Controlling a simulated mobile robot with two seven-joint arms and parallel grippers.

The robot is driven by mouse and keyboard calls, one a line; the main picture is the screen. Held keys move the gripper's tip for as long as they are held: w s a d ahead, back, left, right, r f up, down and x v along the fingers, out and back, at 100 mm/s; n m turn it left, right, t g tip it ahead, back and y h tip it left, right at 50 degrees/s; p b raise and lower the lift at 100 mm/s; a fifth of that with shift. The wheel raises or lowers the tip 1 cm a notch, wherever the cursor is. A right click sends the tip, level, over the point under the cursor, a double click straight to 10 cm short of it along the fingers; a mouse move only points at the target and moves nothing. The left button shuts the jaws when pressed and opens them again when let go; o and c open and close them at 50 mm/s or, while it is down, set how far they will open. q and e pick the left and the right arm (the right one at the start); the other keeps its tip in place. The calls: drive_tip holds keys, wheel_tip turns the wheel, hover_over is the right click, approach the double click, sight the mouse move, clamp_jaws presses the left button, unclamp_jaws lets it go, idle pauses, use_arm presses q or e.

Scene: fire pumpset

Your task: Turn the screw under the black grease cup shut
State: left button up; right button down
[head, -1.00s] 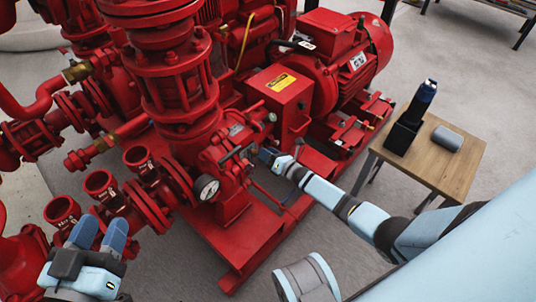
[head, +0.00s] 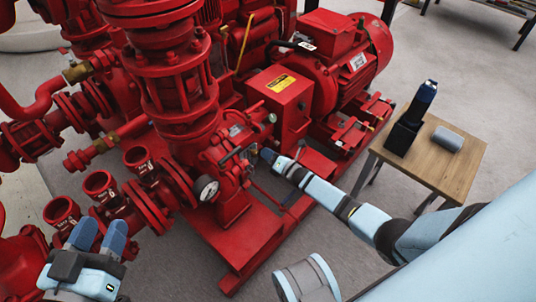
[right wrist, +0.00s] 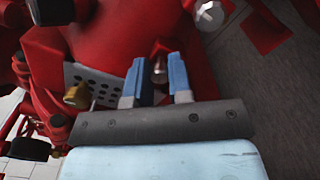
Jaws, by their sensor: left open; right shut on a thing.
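My right gripper (head: 268,155) reaches the red pump's near side, beside the pressure gauge. In the right wrist view its two blue fingers (right wrist: 158,84) stand either side of a small metal screw (right wrist: 160,69), and the gripper is shut on it. A dark rounded part (right wrist: 52,10), possibly the black grease cup, shows at that view's top left edge; I cannot tell for sure. In the head view the cup is too small to make out clearly. My left gripper (head: 98,234) is open and empty at the lower left, away from the screw.
The pressure gauge (head: 206,188) and red pump pipework surround the right gripper closely. A brass fitting (right wrist: 77,96) sits left of the fingers. Red flanged outlets (head: 100,184) stand near the left gripper. A wooden table (head: 455,172) stands at right, with clear floor around it.

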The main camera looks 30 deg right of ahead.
drive_tip(key=shift+f+m+p, duration=0.1)
drive_tip(key=shift+m+p, duration=0.2)
drive_tip(key=shift+m, duration=8.1)
drive_tip(key=c, duration=1)
unclamp_jaws()
drive_tip(key=shift+c, duration=0.2)
